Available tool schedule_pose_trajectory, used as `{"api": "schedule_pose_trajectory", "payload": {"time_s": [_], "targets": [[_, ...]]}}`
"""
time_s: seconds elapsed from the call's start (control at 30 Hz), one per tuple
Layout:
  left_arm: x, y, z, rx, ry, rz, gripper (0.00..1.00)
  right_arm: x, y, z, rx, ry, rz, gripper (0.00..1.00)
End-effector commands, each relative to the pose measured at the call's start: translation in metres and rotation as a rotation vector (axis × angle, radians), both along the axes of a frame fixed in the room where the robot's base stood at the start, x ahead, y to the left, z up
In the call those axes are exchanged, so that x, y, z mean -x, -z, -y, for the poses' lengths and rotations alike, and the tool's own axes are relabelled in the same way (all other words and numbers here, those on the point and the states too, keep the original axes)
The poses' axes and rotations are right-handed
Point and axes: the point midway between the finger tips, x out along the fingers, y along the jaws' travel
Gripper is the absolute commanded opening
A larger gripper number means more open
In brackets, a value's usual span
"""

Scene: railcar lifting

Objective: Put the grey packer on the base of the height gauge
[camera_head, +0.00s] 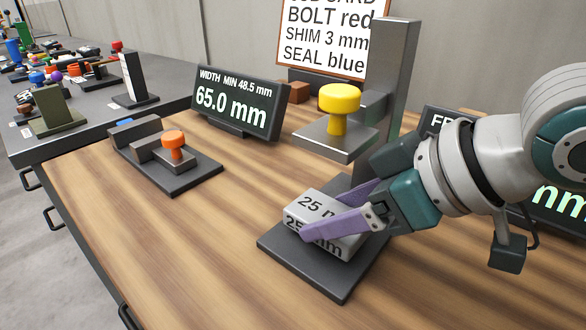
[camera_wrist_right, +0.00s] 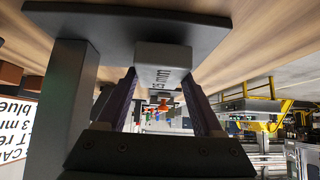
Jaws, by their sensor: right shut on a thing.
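The grey packer (camera_head: 312,203), a block marked 25 mm, is between the purple fingers of my right gripper (camera_head: 328,217), which is shut on it. The packer is over the front part of the dark base (camera_head: 308,274) of the height gauge and looks level, seemingly touching it. The gauge's grey column (camera_head: 394,60) rises behind, with a sliding jaw (camera_head: 332,140) and yellow knob (camera_head: 339,100) above the packer. In the right wrist view, which is upside down, the packer (camera_wrist_right: 163,58) lies against the base (camera_wrist_right: 125,28). My left gripper is out of view.
A width gauge with an orange knob (camera_head: 173,140) stands on the wooden table at left. Its display (camera_head: 238,104) reads 65.0 mm. Another display (camera_head: 560,200) is partly hidden behind my right arm. A grey bench (camera_head: 95,97) with small parts is at far left. The front-left wood is clear.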

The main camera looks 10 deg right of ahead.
Motion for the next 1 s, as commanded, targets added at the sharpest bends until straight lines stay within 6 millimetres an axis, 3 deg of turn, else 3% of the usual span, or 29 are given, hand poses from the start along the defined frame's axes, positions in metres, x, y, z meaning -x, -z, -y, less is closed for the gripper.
{"api": "schedule_pose_trajectory", "payload": {"time_s": [0.07, 0.4, 0.43, 0.67, 1.0], "targets": [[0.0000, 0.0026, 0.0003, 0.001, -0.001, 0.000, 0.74, 0.0001, 0.0091, 0.0001, 0.000, 0.000, 0.000, 0.00], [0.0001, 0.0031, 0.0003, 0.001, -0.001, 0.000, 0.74, 0.0000, 0.0116, 0.0000, -0.002, 0.000, 0.002, 0.00], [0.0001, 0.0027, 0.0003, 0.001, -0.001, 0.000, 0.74, 0.0002, 0.0112, 0.0002, -0.001, 0.000, 0.002, 0.71], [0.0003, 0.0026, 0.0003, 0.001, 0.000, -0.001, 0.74, 0.0002, 0.0110, 0.0003, -0.001, 0.000, 0.002, 0.97], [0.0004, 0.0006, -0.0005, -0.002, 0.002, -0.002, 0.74, 0.0014, 0.0055, 0.0019, 0.000, 0.001, 0.001, 0.98]]}}
